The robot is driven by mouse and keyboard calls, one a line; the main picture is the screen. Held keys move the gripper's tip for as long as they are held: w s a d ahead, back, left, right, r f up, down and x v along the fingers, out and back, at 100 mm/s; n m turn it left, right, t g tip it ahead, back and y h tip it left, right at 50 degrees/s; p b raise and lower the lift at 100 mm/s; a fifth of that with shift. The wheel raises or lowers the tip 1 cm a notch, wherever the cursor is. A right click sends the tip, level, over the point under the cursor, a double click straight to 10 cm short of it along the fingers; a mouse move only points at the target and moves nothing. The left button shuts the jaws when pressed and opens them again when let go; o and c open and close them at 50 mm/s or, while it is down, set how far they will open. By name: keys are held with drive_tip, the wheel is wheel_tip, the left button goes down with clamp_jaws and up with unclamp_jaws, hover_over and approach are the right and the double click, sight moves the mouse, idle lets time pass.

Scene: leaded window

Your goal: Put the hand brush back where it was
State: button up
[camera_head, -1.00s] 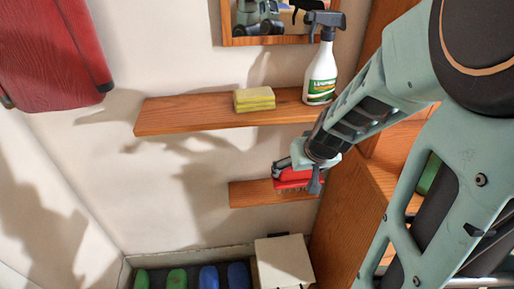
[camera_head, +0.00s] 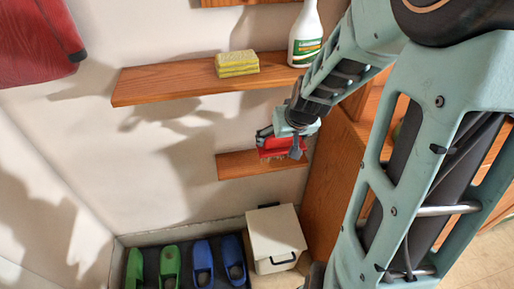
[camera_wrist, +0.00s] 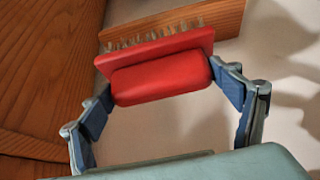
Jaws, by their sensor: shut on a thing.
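The red hand brush (camera_head: 272,149) has pale bristles and is at the small lower wooden shelf (camera_head: 236,168). My gripper (camera_head: 286,138) is shut on it, partly hiding it in the head view. In the wrist view the red brush (camera_wrist: 165,78) lies between the two blue fingers of my gripper (camera_wrist: 163,98), its bristles facing the shelf (camera_wrist: 222,16). I cannot tell whether the bristles touch the shelf.
The long upper shelf (camera_head: 160,86) holds a yellow sponge (camera_head: 237,64) and a spray bottle (camera_head: 306,38). A wooden cabinet side (camera_head: 325,180) stands close right of the lower shelf. Below are green and blue shoes (camera_head: 203,262) and a white bin (camera_head: 275,235).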

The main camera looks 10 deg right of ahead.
drive_tip(key=shift+w+a+f+b, duration=0.9)
drive_tip(key=shift+w+f+b, duration=0.55)
drive_tip(key=shift+f+b, duration=0.45)
drive_tip(key=shift+w+a+f+b, duration=0.95)
drive_tip(key=shift+w+f+b, duration=0.45)
drive_tip(key=shift+f+b, duration=0.5)
drive_tip(key=shift+w+a+f+b, duration=0.9)
drive_tip(key=shift+w+f+b, duration=0.55)
drive_tip(key=shift+f+b, duration=0.45)
drive_tip(key=shift+f+b, duration=0.2)
drive_tip(key=shift+b, duration=0.1)
drive_tip(key=o, duration=1)
drive_tip(key=shift+r, duration=0.2)
